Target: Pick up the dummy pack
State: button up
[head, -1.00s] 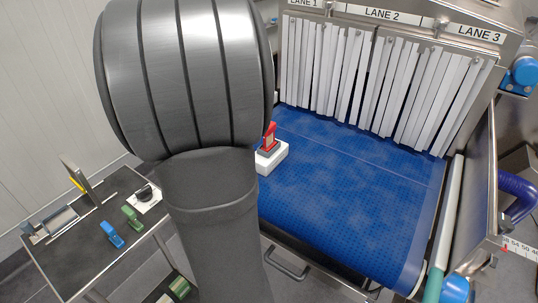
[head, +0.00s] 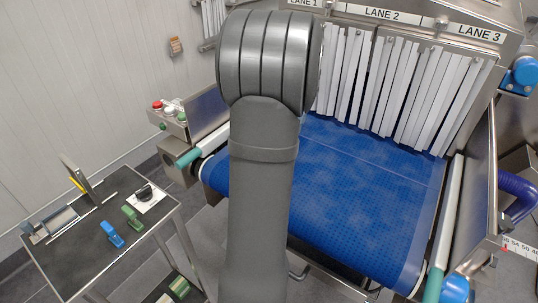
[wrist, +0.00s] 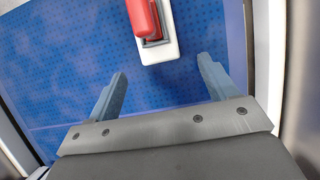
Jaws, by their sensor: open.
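The dummy pack, a white block (wrist: 172,47) with a red handle (wrist: 144,20), stands on the blue conveyor belt. In the wrist view it lies at the top centre, cut off by the frame edge, ahead of my gripper (wrist: 162,68). My gripper's two fingers are wide apart with nothing between them but belt showing below. The pack is not touched by either finger. In the head view my arm covers the pack and the gripper.
The blue belt (head: 350,200) is otherwise clear, with white strip curtains (head: 430,95) at its far side under the lane signs. A cart (head: 80,265) at left holds a blue tool (head: 111,233) and a green tool (head: 132,217). A control box (head: 170,115) stands behind.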

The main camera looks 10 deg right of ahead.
jog(key=x, duration=0.7)
jog(key=shift+s+f, duration=0.15)
jog(key=shift+f, duration=0.1)
jog(key=c, duration=1.3)
jog(key=shift+r, duration=0.1)
jog(key=shift+r, duration=0.8)
notch_tip(320, 180, up, 3)
jog(key=shift+f, duration=0.2)
jog(key=s+d+r, duration=0.6)
jog(key=s+d, duration=0.2)
jog(key=shift+s+r, duration=0.3)
jog(key=shift+r, duration=0.05)
